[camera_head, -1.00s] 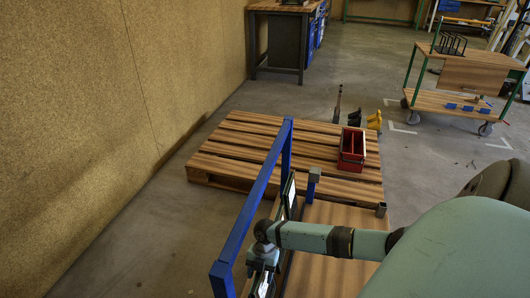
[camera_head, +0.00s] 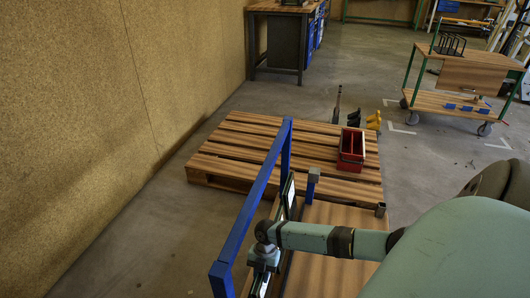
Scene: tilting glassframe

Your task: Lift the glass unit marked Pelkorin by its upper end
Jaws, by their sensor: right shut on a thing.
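A glass unit (camera_head: 289,194) with a dark edge and a pale face stands steeply on edge beside the blue frame (camera_head: 248,205). I see it nearly edge-on, and no marking on it can be read. My right arm reaches in from the right. My right gripper (camera_head: 264,262) points down by the near part of the blue frame and is shut on the near upper end of a glass unit. The fingers and most of that pane are hidden by my wrist and the frame. My left gripper is not in view.
A wooden pallet (camera_head: 245,148) lies behind the frame, with a red toolbox (camera_head: 351,150) on it. A wooden board (camera_head: 330,221) lies right of the frame. A particle-board wall (camera_head: 120,100) closes the left side. A trolley (camera_head: 466,75) stands at the back right.

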